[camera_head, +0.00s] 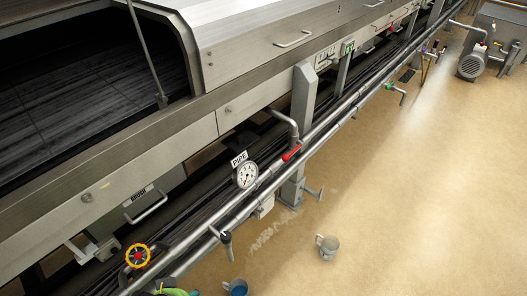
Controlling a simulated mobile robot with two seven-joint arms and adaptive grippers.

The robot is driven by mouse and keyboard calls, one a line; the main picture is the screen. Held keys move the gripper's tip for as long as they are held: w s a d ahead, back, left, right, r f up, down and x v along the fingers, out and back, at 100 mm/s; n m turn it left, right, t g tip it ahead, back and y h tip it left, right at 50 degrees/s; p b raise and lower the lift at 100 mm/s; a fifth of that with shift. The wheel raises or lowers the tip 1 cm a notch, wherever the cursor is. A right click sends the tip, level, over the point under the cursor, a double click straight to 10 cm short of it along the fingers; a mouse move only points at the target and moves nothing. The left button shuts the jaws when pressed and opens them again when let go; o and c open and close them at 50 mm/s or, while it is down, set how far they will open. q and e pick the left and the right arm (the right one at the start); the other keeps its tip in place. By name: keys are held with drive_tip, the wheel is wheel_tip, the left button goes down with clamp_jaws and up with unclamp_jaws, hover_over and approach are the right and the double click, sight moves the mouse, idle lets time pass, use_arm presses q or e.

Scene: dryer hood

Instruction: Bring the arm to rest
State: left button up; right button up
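Neither of my arms nor my grippers shows in the head view. The dryer hood (255,42) is a long brushed-metal housing running from the left to the upper right. Its near end is open over a dark, slatted bed (85,85). A thin metal rod (146,55) stands upright at the opening.
A grey mug-like cup (328,246) and a blue one (236,287) are on the tan floor (420,200), which is mostly clear. A motor (473,63) stands upper right.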

use_arm(q)
drive_tip(key=s+f+g, duration=0.1)
drive_tip(key=s+f, duration=0.1)
drive_tip(key=f, duration=1)
drive_tip(key=s+f, duration=0.3)
drive_tip(key=f, duration=0.8)
drive_tip(key=s+a+f+g, duration=0.1)
drive_tip(key=s+a+f, duration=0.1)
drive_tip(key=s+f, duration=0.8)
drive_tip(key=s, duration=0.3)
drive_tip(key=shift+s+a+f, duration=0.2)
drive_tip(key=shift+a+f, duration=0.2)
